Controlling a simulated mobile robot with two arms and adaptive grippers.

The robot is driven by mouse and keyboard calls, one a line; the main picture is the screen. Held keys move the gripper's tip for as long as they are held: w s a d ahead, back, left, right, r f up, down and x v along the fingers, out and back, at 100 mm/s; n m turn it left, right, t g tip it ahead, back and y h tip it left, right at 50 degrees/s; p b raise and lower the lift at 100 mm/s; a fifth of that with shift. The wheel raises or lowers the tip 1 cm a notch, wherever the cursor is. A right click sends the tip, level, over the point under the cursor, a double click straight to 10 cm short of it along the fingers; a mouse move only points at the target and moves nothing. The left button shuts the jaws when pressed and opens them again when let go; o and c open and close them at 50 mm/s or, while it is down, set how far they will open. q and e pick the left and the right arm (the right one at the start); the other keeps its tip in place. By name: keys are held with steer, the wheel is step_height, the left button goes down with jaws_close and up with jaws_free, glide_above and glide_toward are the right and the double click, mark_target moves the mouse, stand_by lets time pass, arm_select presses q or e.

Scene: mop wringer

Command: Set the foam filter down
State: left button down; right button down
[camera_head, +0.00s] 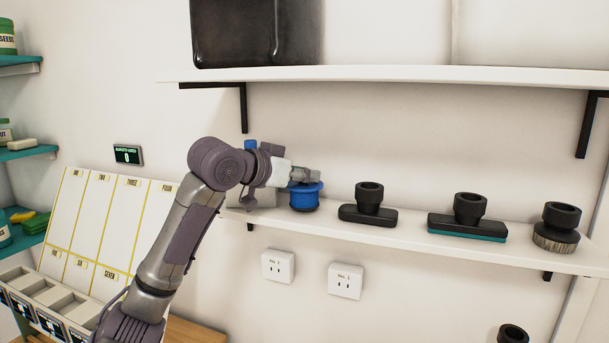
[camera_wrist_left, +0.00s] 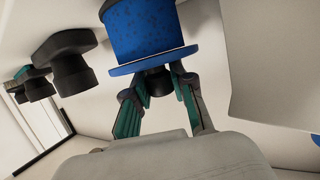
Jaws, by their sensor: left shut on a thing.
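The blue foam filter (camera_head: 306,198) is at the left part of the lower white shelf (camera_head: 400,236). Its base looks at or just above the shelf top; I cannot tell if it touches. My left gripper (camera_head: 304,177) reaches in from the left above it. In the left wrist view, the foam filter (camera_wrist_left: 146,32) shows as a speckled blue cylinder with a wide flange. There the two fingers of my left gripper (camera_wrist_left: 160,80) are closed around a dark knob at the flange. My right gripper is out of view.
Black nozzle heads stand to the right on the same shelf: a plain one (camera_head: 368,207), a teal-edged one (camera_head: 468,217) and a round brush (camera_head: 557,230). A grey block (camera_head: 260,197) is left of the filter. An upper shelf (camera_head: 400,74) overhangs.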

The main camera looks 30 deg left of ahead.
arm_select(q)
steer(key=shift+w+f, duration=0.15)
steer(key=shift+f, duration=0.05)
steer(key=shift+a, duration=0.1)
steer(key=shift+f, duration=0.15)
steer(key=c, duration=1.2)
jaws_free()
steer(key=shift+c, duration=0.2)
steer(key=shift+r, duration=0.25)
steer(key=b+v, duration=0.3)
steer(key=v, duration=0.9)
